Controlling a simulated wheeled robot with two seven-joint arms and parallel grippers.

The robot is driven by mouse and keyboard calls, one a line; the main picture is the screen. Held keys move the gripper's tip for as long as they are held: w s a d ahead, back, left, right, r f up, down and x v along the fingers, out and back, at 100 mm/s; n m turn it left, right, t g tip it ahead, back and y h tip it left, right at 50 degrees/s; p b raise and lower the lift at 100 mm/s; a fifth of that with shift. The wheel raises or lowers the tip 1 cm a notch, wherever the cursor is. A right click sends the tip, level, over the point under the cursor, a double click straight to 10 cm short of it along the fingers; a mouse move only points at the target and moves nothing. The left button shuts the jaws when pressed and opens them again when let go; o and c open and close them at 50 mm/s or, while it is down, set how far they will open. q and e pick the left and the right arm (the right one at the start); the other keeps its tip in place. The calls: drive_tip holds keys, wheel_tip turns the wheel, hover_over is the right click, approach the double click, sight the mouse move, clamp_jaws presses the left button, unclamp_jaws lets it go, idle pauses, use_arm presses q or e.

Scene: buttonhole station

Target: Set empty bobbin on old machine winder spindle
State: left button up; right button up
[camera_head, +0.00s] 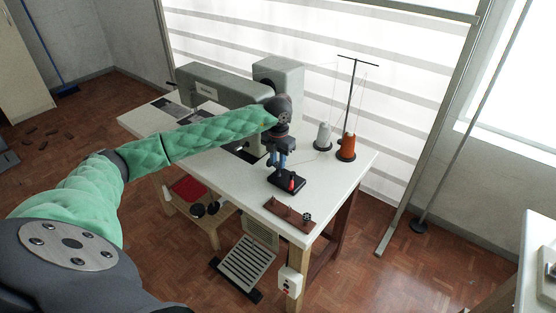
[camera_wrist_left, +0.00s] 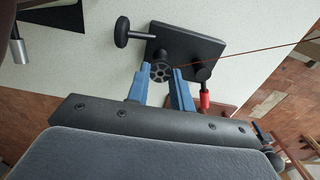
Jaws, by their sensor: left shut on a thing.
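My left gripper (camera_head: 281,166) is shut on the bobbin and points down over the bobbin winder (camera_head: 291,183), a black base with a red-tipped lever at the table's front right. In the left wrist view, the dark, spoked bobbin (camera_wrist_left: 160,72) sits between the blue fingertips of my left gripper (camera_wrist_left: 161,78). The winder's black plate (camera_wrist_left: 185,42) lies beyond it, with the red lever handle (camera_wrist_left: 204,101) to the right of the fingers. The bobbin hides what is below it, so I cannot tell whether it is around the spindle. My right gripper is not in view.
The grey sewing machine (camera_head: 222,84) stands behind my left arm. A white thread cone (camera_head: 323,138) and an orange one (camera_head: 346,148) stand on the right under a thread stand. A brown tray (camera_head: 288,214) with small pieces lies at the table's front corner. A thread (camera_wrist_left: 262,51) crosses the wrist view.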

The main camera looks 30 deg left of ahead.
use_arm(q)
drive_tip(key=shift+f+b, duration=0.3)
drive_tip(key=shift+f, duration=0.1)
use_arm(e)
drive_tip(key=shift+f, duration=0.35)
use_arm(q)
drive_tip(key=o, duration=1)
wheel_tip(320, 180, up, 5)
drive_tip(key=shift+b, duration=0.85)
drive_tip(key=shift+r, duration=1.4)
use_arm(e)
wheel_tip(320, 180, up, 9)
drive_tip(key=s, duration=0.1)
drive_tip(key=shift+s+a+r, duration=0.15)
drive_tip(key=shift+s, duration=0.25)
